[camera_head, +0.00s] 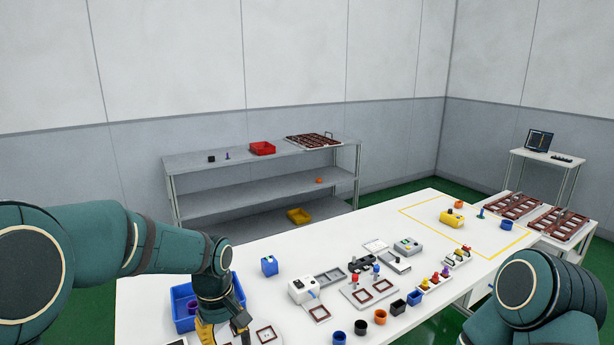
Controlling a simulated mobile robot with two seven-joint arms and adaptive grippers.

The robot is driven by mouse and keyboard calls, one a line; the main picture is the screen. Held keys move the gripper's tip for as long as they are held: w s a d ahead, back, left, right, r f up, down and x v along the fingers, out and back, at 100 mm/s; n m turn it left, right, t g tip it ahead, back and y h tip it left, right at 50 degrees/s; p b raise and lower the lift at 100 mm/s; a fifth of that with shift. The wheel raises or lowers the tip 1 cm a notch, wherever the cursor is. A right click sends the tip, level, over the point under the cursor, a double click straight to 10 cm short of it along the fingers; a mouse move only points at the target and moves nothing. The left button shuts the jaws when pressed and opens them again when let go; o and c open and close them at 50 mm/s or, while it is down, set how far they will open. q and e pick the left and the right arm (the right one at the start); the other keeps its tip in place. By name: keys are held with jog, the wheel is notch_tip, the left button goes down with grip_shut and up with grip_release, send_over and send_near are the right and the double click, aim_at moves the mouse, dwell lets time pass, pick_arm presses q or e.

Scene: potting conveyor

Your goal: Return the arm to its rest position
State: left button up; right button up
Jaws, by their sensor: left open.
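My left arm comes in from the left, and its left gripper (223,331) points down over the near left part of the white table (300,250). The gripper is open, and nothing shows between its fingers. It is in front of a blue bin (183,303), which it partly hides. A white plate with square marks (266,333) lies just right of the fingers. Part of my right arm shows at the lower right, but its gripper is not in view.
A white box device (303,290), a twin-frame fixture (368,292) and several small pots (380,317) crowd the table's middle. A blue block (269,265) stands behind. A yellow device (451,218) sits in the taped area. A grey shelf (265,190) stands behind the table.

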pick_arm(q)
jog(key=f+m+b, duration=0.1)
jog(key=f, duration=0.4)
jog(key=s+d+f+h+b, duration=0.1)
jog(key=f, duration=0.5)
jog(key=s+d+f+m+b, duration=0.1)
jog(key=f, duration=0.4)
jog(key=shift+s+d+f+m, duration=0.2)
jog(key=shift+f+m, duration=0.05)
jog(key=shift+m, duration=0.05)
jog(key=s+d+f+m+h+b, duration=0.1)
jog(key=s+d+f+b, duration=0.1)
jog(key=s+f, duration=0.5)
jog(key=s+d+f+m+t+h+b, duration=0.1)
jog(key=s+d+f+m+b, duration=0.1)
jog(key=s+f+b, duration=0.2)
jog(key=s+f, duration=0.3)
jog(key=f, duration=0.4)
jog(key=shift+s+d+f+m+h, duration=0.2)
jog(key=shift+d+m+h, duration=0.1)
jog(key=shift+h, duration=0.1)
pick_arm(e)
notch_tip(320, 180, down, 10)
jog(key=s, duration=0.1)
jog(key=shift+a+g, duration=0.25)
jog(key=shift+g, duration=0.15)
